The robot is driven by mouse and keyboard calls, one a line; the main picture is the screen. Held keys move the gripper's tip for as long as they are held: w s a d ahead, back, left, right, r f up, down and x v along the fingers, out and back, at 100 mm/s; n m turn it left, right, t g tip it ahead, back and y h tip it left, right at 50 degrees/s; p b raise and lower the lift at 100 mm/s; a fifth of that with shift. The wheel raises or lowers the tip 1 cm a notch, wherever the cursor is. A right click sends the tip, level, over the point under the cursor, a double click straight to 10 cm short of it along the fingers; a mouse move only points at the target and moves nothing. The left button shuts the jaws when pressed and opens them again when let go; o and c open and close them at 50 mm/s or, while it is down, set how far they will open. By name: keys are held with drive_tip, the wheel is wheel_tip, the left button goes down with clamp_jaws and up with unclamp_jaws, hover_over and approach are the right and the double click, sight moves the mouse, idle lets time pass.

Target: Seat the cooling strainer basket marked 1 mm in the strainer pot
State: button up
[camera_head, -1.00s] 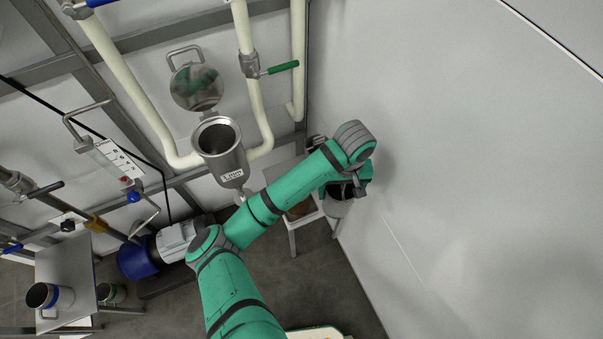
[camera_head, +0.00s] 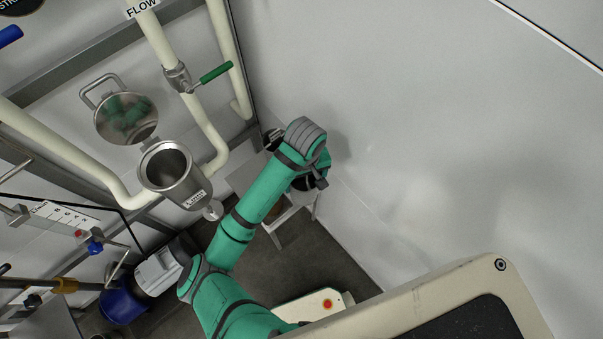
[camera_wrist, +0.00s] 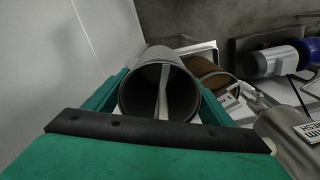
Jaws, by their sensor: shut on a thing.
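My gripper (camera_wrist: 162,92) is shut on a grey cylindrical strainer basket (camera_wrist: 152,54), with its fingers on either side of the basket's open top. A pale bar crosses the basket's dark mouth. No mesh mark on this basket can be read. In the head view my arm hides much of the gripper, and the basket (camera_head: 308,184) shows only as a dark patch below the wrist. The steel strainer pot (camera_head: 176,178) is on the left, apart from the basket, with its mouth open and a "1 mm" label. Its round lid (camera_head: 126,118) is swung open above it.
A small white stand (camera_head: 292,222) is below my gripper, by the right wall. A brown container (camera_wrist: 212,76) is on it in the wrist view. Pale pipes and a green-handled valve (camera_head: 214,72) are behind the pot. A blue-ended motor (camera_head: 150,278) is at lower left.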

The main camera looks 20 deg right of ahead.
drive_tip(key=w+f, duration=0.4)
drive_tip(key=f, duration=0.1)
drive_tip(key=shift+w+d, duration=0.25)
drive_tip(key=shift+w, duration=0.15)
drive_tip(key=f, duration=0.1)
drive_tip(key=w+f, duration=0.1)
drive_tip(key=f, duration=0.2)
drive_tip(key=shift+w+d+f, duration=0.15)
drive_tip(key=shift+w+f, duration=0.15)
drive_tip(key=shift+s+d+f, duration=0.15)
drive_tip(key=shift+s+d, duration=0.05)
drive_tip(key=shift+d, duration=0.05)
drive_tip(key=o, duration=1.2)
drive_tip(key=shift+w+a, duration=0.1)
drive_tip(key=shift+a, duration=0.1)
drive_tip(key=shift+o, duration=0.2)
drive_tip(key=shift+a, duration=0.15)
